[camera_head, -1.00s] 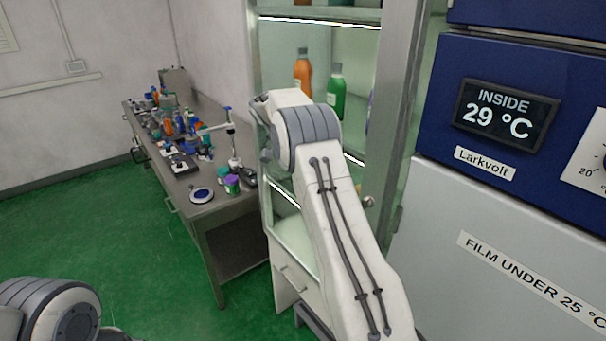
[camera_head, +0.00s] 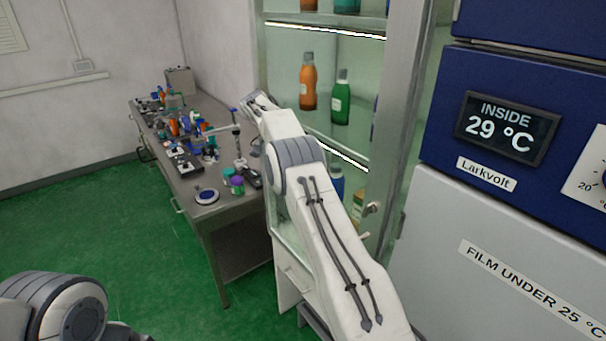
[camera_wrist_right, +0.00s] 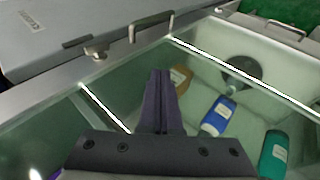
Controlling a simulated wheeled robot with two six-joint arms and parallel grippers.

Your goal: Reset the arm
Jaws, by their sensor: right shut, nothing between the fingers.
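My right arm (camera_head: 335,235) reaches up and away from the lower right of the head view, in front of the glass cabinet. Its far end (camera_head: 258,102) is beside the cabinet's left side; I cannot make out the fingers there. In the right wrist view my right gripper (camera_wrist_right: 160,78) shows two dark fingers closed together with nothing between them. They appear in front of the cabinet glass, and I cannot tell whether they touch it. Of my left arm only a rounded joint (camera_head: 70,308) shows at the lower left; its gripper is out of view.
The cabinet holds an orange bottle (camera_head: 308,85) and a green bottle (camera_head: 341,100); a blue bottle (camera_wrist_right: 217,116) and teal bottle (camera_wrist_right: 273,154) show in the wrist view. A cluttered bench (camera_head: 215,208) stands left, a blue-and-grey unit (camera_head: 440,120) right. The green floor (camera_head: 90,220) is clear.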

